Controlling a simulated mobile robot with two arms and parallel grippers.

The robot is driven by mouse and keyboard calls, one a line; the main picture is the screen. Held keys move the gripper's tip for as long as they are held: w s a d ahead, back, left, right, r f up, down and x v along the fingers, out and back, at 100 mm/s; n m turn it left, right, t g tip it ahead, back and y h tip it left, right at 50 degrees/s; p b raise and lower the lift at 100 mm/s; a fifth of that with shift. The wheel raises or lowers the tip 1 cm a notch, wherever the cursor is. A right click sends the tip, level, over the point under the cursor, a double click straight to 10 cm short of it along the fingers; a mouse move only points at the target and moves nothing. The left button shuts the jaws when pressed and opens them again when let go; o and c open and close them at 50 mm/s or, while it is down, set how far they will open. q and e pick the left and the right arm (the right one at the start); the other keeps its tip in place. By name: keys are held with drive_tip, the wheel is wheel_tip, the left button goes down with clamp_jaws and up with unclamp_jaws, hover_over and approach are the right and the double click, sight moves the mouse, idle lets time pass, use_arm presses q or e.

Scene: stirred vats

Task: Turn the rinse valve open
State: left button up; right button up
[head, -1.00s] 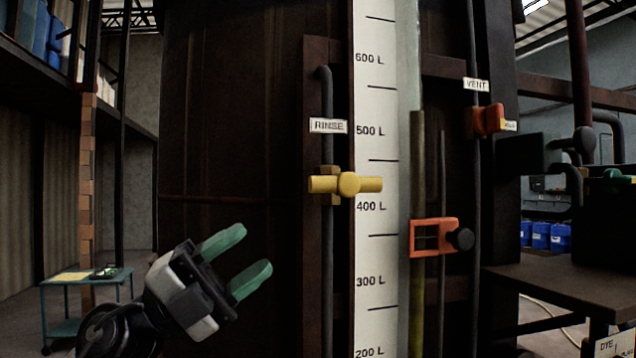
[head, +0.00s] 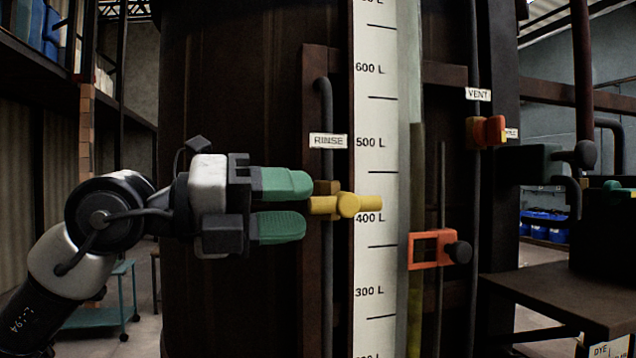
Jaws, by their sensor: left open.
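The rinse valve's yellow handle (head: 347,205) lies level across its pipe, below the white RINSE label (head: 328,141) and in front of the white litre scale near 400 L. My left gripper (head: 307,206) comes in from the left with its green fingers pointing right. The fingers are open, one above the other, with a gap between them. Their tips are close to the handle's left end, about level with it. I cannot tell whether they touch it.
An orange-red vent valve (head: 487,132) sits under the VENT label on the right. An orange sliding pointer (head: 432,250) with a black knob is below right of the rinse handle. A dark table (head: 560,290) stands at the right.

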sight(317, 206)
use_arm(q)
drive_tip(key=shift+p+x, duration=0.45)
drive_tip(key=shift+x, duration=0.75)
drive_tip(key=shift+w+d, duration=0.15)
drive_tip(key=shift+d, duration=0.2)
